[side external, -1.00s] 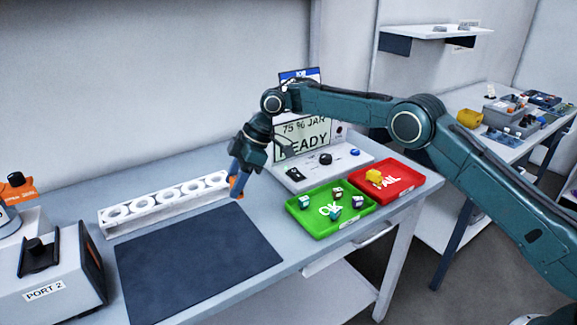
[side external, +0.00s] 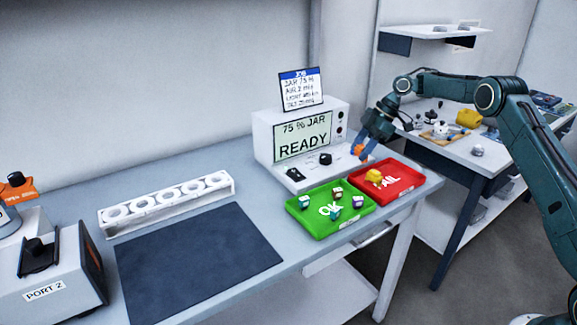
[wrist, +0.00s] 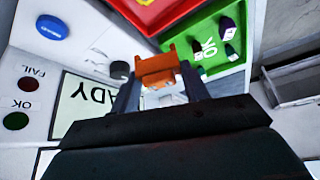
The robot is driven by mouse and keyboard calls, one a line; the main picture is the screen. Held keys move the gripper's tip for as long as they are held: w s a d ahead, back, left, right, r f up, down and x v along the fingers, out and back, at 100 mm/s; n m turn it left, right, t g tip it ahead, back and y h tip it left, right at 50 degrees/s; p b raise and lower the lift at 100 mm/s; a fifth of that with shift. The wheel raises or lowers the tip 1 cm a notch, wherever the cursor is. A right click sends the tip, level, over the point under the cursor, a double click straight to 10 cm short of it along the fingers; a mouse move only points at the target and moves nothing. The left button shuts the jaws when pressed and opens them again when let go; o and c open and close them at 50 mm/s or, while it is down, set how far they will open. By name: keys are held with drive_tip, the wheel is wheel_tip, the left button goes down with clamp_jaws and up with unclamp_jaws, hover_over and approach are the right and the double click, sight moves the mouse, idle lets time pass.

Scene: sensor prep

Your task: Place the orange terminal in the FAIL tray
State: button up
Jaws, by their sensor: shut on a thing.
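The orange terminal (side external: 358,149) is held between the fingers of my gripper (side external: 362,152), which is shut on it. It also shows in the wrist view (wrist: 158,72), orange with a pale lower part, between the two fingers. The red FAIL tray (side external: 408,180) lies at the right end of the bench with a yellow piece (side external: 373,176) in it. My gripper is in the air beside the tray's far left side, near the tester's right end. In the wrist view only part of the red tray (wrist: 150,12) shows at the top edge.
The green OK tray (side external: 318,229) with several small pieces sits left of the red tray. The white tester (side external: 262,130) reading READY stands behind, with a card on top. A white rack (side external: 165,203) and dark mat (side external: 200,262) lie to the left. Another bench stands behind at right.

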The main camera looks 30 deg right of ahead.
drive_tip(key=s+d, duration=0.7)
drive_tip(key=d, duration=0.5)
drive_tip(key=shift+m+t, duration=0.3)
drive_tip(key=shift+f, duration=4.1)
drive_tip(key=o, duration=1)
drive_tip(key=shift+f, duration=0.1)
drive_tip(key=shift+c, duration=0.2)
drive_tip(key=v, duration=0.7)
drive_tip(key=shift+r, duration=0.4)
drive_tip(key=shift+d, duration=0.15)
drive_tip(key=shift+r, duration=0.1)
